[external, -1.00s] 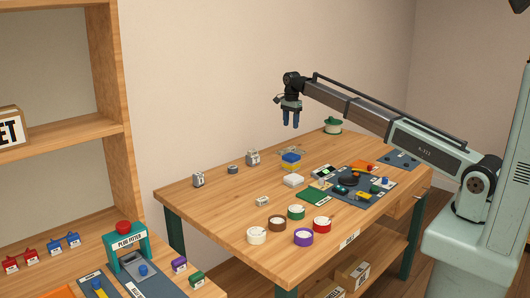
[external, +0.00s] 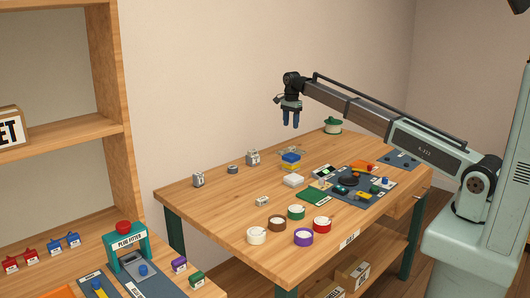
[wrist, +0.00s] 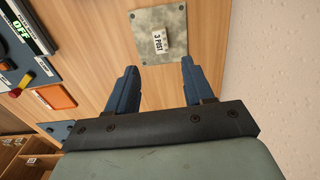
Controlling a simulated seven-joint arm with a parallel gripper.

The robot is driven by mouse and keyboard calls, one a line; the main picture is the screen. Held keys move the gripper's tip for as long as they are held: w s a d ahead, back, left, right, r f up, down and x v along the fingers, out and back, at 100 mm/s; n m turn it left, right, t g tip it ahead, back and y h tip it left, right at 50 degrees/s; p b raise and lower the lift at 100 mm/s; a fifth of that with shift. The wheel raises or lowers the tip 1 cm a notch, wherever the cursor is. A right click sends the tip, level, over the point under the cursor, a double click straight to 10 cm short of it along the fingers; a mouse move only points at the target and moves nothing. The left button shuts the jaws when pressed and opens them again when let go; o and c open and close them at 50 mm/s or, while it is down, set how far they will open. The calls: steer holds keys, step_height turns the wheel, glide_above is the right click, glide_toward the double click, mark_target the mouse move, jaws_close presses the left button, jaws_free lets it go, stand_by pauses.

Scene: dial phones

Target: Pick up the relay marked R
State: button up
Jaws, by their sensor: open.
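My gripper (external: 291,122) is raised above the back of the workbench, pointing down, well clear of the bench top. In the wrist view its two blue fingers (wrist: 158,66) are spread apart with nothing between them. Two small grey box-like parts stand near the bench's back left edge: one at the left (external: 198,180) and one nearer the middle (external: 253,157). Each has a dark mark on its face, too small to read. A small pale part (external: 262,201) lies further forward. I cannot tell which part is the relay marked R.
The workbench (external: 205,207) is bare at its left. Several tape-like rolls, including a red one (external: 322,225), line the front. In the wrist view, a block labelled 3 POST (wrist: 158,38) sits on a metal plate.

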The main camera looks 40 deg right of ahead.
steer(key=shift+o, duration=0.4)
steer(key=shift+o, duration=0.5)
steer(key=n, duration=0.2)
glide_above(198, 174)
steer(key=d, duration=0.1)
step_height(198, 174, down, 7)
steer(key=shift+w+f, duration=0.15)
steer(key=shift+f, duration=0.05)
steer(key=shift+a+f, duration=0.2)
steer(key=shift+f, duration=1.1)
steer(key=shift+a+f, duration=0.2)
steer(key=shift+f, duration=1.1)
steer(key=c, duration=1.1)
